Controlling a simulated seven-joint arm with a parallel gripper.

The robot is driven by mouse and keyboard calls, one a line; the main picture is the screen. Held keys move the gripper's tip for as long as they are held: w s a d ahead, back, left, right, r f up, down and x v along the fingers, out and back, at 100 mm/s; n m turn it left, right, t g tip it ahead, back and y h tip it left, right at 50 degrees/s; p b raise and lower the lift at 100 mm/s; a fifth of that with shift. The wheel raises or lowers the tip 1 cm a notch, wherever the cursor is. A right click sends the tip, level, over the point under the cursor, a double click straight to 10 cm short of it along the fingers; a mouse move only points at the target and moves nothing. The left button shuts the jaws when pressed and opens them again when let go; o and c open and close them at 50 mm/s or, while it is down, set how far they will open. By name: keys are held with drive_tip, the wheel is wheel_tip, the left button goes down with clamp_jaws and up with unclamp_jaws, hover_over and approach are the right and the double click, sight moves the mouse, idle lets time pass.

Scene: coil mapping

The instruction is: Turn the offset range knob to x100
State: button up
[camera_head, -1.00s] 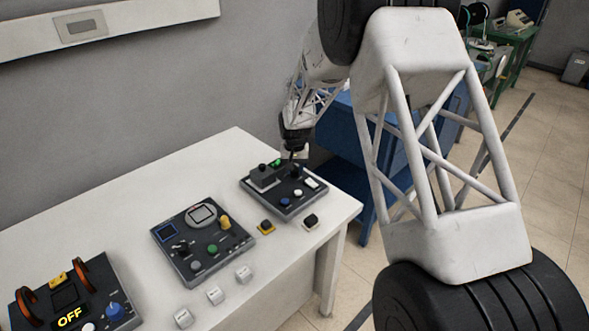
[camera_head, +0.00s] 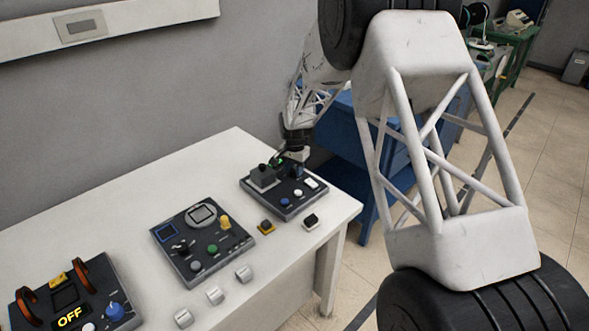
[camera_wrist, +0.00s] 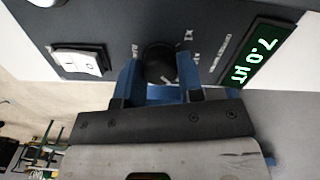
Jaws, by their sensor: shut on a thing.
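The offset range knob (camera_wrist: 158,62) is a round black knob on a dark panel (camera_wrist: 120,18) in the wrist view. The blue fingers of my gripper (camera_wrist: 160,75) are shut on it, one on each side. White scale marks, "x1" among them, show beside the knob, partly covered; I cannot tell its setting. A green display (camera_wrist: 254,55) beside it reads 7.0 µT, upside down in this view. In the head view my gripper (camera_head: 298,168) is down at the back of the rightmost panel (camera_head: 290,207) and hides the knob.
A white rocker switch (camera_wrist: 82,61) lies beside the knob in the wrist view. A grey block with a black knob (camera_head: 262,177) stands close left of my gripper. Two other panels, a middle one (camera_head: 228,255) and a left one reading OFF (camera_head: 100,275), share the white table (camera_head: 130,205).

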sight(294, 170)
drive_tip(key=o, duration=0.9)
drive_tip(key=shift+r, duration=0.15)
drive_tip(key=shift+r, duration=3.75)
